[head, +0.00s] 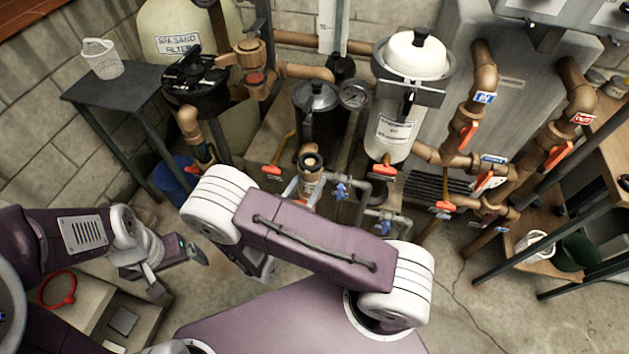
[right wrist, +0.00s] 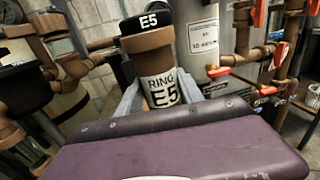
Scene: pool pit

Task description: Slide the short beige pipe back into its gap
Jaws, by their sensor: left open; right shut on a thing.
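A short beige-brown pipe piece (head: 311,180) with a wider brown collar stands roughly upright in front of the dark pump pot (head: 318,110). In the right wrist view the pipe (right wrist: 160,88) carries a white label reading "RING E5". My right gripper (head: 303,189) is shut on it, with a pale finger on each side. A black band marked E5 (right wrist: 145,21) shows just above the collar; I cannot tell whether they touch. The pipe's lower end is hidden, and I cannot make out the gap. My left gripper (head: 188,254) is open and empty at the lower left, away from the pipe.
Around the pipe stand a pressure gauge (head: 354,95), a white filter canister (head: 396,125), and blue valves (head: 341,190). Red-handled valves and brown pipes fill the right. A dark side table (head: 118,88) is at the left. Open floor lies at the lower right.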

